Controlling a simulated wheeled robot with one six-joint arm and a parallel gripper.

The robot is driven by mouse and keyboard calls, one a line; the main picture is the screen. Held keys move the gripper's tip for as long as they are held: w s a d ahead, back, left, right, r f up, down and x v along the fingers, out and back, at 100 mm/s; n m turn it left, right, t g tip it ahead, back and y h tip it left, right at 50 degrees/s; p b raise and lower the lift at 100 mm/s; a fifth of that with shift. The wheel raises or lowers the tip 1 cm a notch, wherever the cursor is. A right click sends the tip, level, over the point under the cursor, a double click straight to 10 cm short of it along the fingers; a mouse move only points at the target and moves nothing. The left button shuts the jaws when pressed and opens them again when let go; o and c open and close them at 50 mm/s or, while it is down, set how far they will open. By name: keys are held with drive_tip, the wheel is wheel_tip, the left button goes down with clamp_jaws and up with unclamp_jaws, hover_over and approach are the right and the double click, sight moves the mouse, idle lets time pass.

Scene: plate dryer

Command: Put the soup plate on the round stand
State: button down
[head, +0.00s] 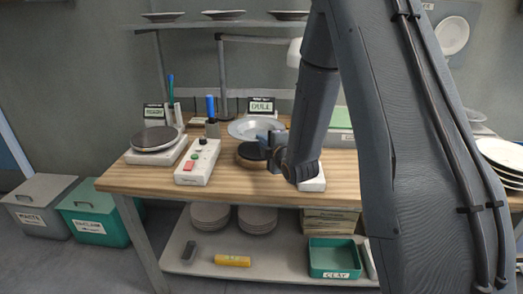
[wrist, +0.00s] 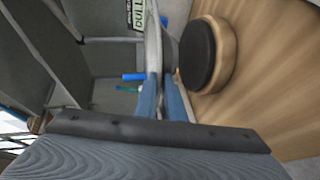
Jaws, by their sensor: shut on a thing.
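A pale grey soup plate (head: 243,129) is above the back of the wooden table in the head view. My gripper (head: 270,138) is shut on the plate's near right rim. In the wrist view my gripper's fingers (wrist: 166,88) pinch the plate (wrist: 153,45), which shows nearly edge-on. The round stand (head: 251,161), a wooden disc with a dark top, is on the table just in front of and below the plate. In the wrist view the stand (wrist: 226,52) is to the right of the fingers, apart from the plate. My arm hides part of the table.
A scale (head: 152,156) with a dark round top and a white switch box (head: 197,165) stand left on the table (head: 130,182). A rack shelf (head: 220,23) with plates is above. More plates (head: 505,155) stand at right.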

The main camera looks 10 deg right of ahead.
drive_tip(key=shift+f+p, duration=0.35)
drive_tip(key=shift+f, duration=1.4)
drive_tip(key=c, duration=1.8)
unclamp_jaws()
drive_tip(key=shift+f, duration=0.1)
